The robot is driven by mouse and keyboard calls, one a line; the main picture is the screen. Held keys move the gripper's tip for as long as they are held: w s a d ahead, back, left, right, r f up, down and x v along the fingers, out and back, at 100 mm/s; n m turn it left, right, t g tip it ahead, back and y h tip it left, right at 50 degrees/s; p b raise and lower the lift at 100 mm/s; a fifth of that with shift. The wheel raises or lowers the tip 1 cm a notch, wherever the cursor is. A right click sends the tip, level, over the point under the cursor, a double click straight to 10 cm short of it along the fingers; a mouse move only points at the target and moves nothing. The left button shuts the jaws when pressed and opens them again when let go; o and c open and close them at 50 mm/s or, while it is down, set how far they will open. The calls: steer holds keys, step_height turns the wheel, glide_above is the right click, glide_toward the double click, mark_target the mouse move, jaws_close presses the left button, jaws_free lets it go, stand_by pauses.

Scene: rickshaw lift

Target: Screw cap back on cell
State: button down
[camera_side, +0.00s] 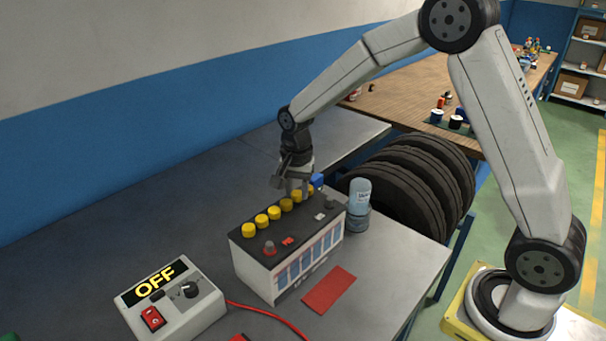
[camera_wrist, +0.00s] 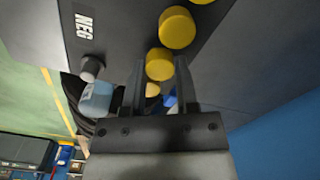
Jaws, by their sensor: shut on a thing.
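The battery (camera_side: 305,255) is a white case with a black top and stands on the grey bench. A row of yellow cell caps runs along its top, with a near cap (camera_side: 249,230) at the left end. My gripper (camera_side: 297,192) points down over the far part of this row. In the wrist view, my gripper (camera_wrist: 160,75) is shut on a yellow cap (camera_wrist: 159,64) between its fingertips.
A pale blue bottle (camera_side: 360,192) stands right of the battery. A control box reading OFF (camera_side: 170,298) is at the front left, with a red cable (camera_side: 265,312). A red flat piece (camera_side: 329,290) lies in front. Tyres (camera_side: 415,185) stand behind.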

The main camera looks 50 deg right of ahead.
steer(key=m, duration=0.5)
steer(key=shift+m, duration=0.4)
steer(key=m, duration=0.6)
stand_by(0.3)
steer(key=c, duration=0.7)
jaws_free()
steer(key=shift+c, duration=0.2)
steer(key=n, duration=0.6)
steer(key=shift+n, duration=3.3)
